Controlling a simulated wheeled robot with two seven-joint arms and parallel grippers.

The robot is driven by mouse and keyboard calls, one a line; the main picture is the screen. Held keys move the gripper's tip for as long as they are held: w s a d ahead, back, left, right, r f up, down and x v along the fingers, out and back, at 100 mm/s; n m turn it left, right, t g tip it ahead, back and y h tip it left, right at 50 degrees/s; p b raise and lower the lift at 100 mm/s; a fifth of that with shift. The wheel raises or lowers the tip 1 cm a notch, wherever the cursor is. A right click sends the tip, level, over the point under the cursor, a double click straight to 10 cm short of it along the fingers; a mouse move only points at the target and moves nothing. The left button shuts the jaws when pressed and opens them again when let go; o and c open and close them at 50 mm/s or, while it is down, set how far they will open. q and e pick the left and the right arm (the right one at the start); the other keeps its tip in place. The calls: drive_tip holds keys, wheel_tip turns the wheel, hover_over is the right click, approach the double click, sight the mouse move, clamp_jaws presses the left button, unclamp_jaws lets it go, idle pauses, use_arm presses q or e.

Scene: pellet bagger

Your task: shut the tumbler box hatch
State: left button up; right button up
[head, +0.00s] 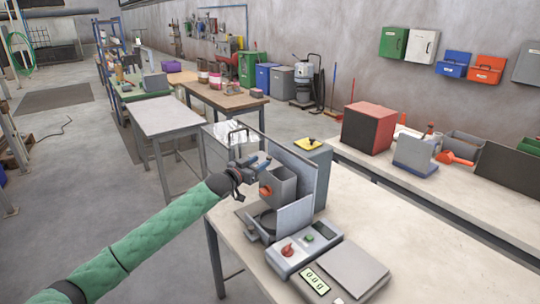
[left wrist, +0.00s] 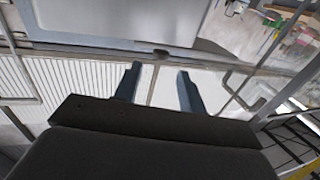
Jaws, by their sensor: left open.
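The grey bagging machine stands on the near pale table. It has a grey box with an orange round part (head: 266,190), a tall light panel (head: 315,172) behind it and a lower upright panel (head: 296,218) in front. I cannot tell for sure which part is the tumbler box hatch. My left gripper (head: 257,162) is at the upper left of the grey box, open and empty. In the left wrist view its two blue-grey fingers (left wrist: 159,72) are apart, below a grey framed panel (left wrist: 115,18) with a small dark knob (left wrist: 161,52). Contact cannot be told. My right gripper is not in view.
A control box (head: 297,253) with a red knob and green button stands in front of the machine, beside a flat scale plate (head: 345,268). A grey bin with a yellow top (head: 309,146) stands behind. The near table's right part (head: 410,250) is clear.

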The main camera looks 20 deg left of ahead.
sight(268, 157)
use_arm(q)
drive_tip(key=p+x, duration=0.1)
drive_tip(key=x, duration=0.3)
drive_tip(key=shift+w+d+p, duration=0.2)
drive_tip(key=shift+w+p, duration=0.15)
drive_tip(key=shift+p, duration=0.05)
drive_tip(key=shift+w+d, duration=0.1)
drive_tip(key=shift+w, duration=0.3)
drive_tip(key=shift+w+d+f, duration=0.15)
drive_tip(key=shift+w, duration=0.15)
drive_tip(key=shift+s, duration=0.1)
clamp_jaws()
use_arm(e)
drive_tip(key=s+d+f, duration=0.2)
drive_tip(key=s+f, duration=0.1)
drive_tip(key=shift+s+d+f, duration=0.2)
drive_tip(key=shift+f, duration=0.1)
